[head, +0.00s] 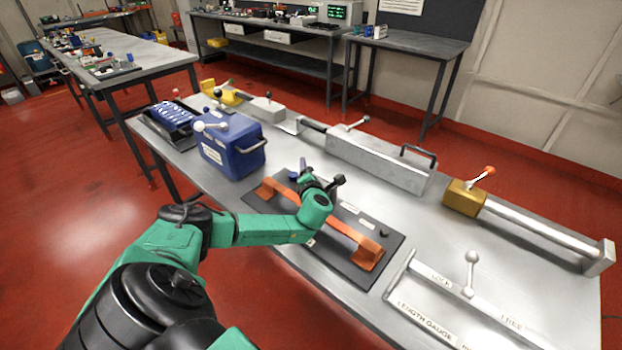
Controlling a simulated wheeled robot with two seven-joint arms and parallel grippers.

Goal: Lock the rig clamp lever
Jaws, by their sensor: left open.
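My left gripper (322,180) is open above the dark rig board (283,222), over the orange bar (351,233); my wrist hides the bar's middle. The board also carries small white labels and a small black knob (384,232). A small blue part (293,175) shows beside the gripper; I cannot tell whether it belongs to a lever or whether the fingers touch it. No lever is clearly marked as the rig clamp lever, and one may be hidden behind my gripper. My right gripper is not in view.
A blue box (232,152) with a white-knobbed lever stands left of the board. Behind it are a long grey box (375,160) and a brass block (463,197) with an orange-tipped lever. At front right, a length gauge (430,311) marked LOCK and FREE has a ball-ended lever (470,274).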

